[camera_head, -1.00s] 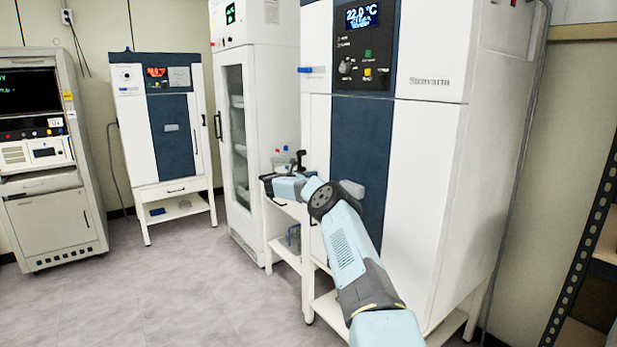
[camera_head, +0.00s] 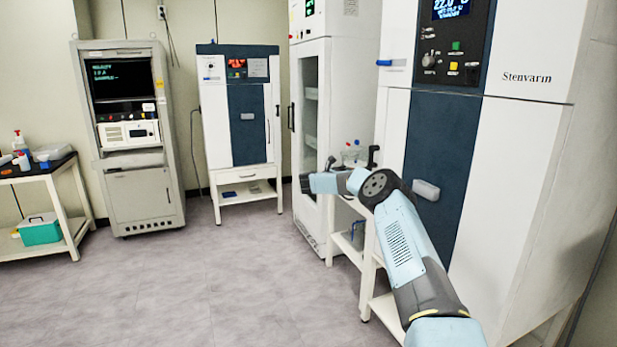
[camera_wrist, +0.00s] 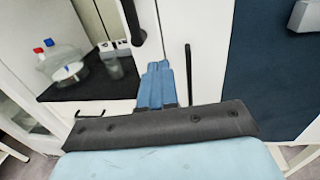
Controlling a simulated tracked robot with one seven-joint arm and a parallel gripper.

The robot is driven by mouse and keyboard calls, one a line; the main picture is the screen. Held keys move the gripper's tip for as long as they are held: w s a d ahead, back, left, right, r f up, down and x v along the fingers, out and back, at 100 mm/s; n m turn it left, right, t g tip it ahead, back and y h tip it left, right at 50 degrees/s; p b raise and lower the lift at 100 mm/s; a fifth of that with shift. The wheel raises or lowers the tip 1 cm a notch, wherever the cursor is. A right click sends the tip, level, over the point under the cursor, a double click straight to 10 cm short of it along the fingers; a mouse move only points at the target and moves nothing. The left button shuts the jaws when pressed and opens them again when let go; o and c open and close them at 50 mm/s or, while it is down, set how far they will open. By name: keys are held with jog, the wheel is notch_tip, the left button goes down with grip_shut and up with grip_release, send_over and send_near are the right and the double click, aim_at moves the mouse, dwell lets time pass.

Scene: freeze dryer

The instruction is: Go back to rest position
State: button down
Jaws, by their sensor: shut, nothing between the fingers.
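My gripper (camera_wrist: 157,84) shows in the wrist view with its blue fingers together and nothing between them. It points toward a white cabinet front with a dark vertical handle (camera_wrist: 132,22). In the head view my arm reaches forward from the lower right, bent at the elbow, with its end (camera_head: 306,180) pointing left in front of the white machines. The finger details are too small to make out there.
A large white and blue machine (camera_head: 520,130) stands close on the right. A small dark-topped stand with bottles (camera_wrist: 66,64) is near my gripper. A glass-door cabinet (camera_head: 310,130), a smaller dryer (camera_head: 220,110) and a grey console (camera_head: 145,195) stand behind.

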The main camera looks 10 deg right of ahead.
jog(key=a+r+n+t+y, duration=0.4)
jog(key=a+r+n+t, duration=0.2)
jog(key=a+r+n, duration=0.5)
jog(key=a+r+n+t+y, duration=0.4)
jog(key=a+r+n+t, duration=0.3)
jog(key=r, duration=0.7)
jog(key=s+a+r+n+y, duration=0.9)
jog(key=s+a+n+y, duration=0.2)
jog(key=s+a+n, duration=0.3)
jog(key=s+d+f+n+g, duration=0.1)
jog(key=s+n+g, duration=0.2)
jog(key=s+n, duration=0.55)
jog(key=s+d+f+n+g, duration=0.1)
jog(key=s+d+n+g, duration=0.15)
jog(key=s, duration=1.15)
jog(key=s+d+f+n+g, duration=0.2)
jog(key=s+f, duration=0.3)
jog(key=s, duration=0.7)
jog(key=s+d+f+n+g+h, duration=0.1)
jog(key=s+d+f, duration=0.4)
jog(key=s, duration=0.7)
jog(key=s+d+f+n+g+h, duration=0.1)
jog(key=s+d+f+n+g, duration=0.3)
jog(key=s, duration=0.8)
jog(key=shift+d+f+g, duration=0.2)
jog(key=shift+f+g, duration=0.15)
jog(key=shift+f, duration=0.2)
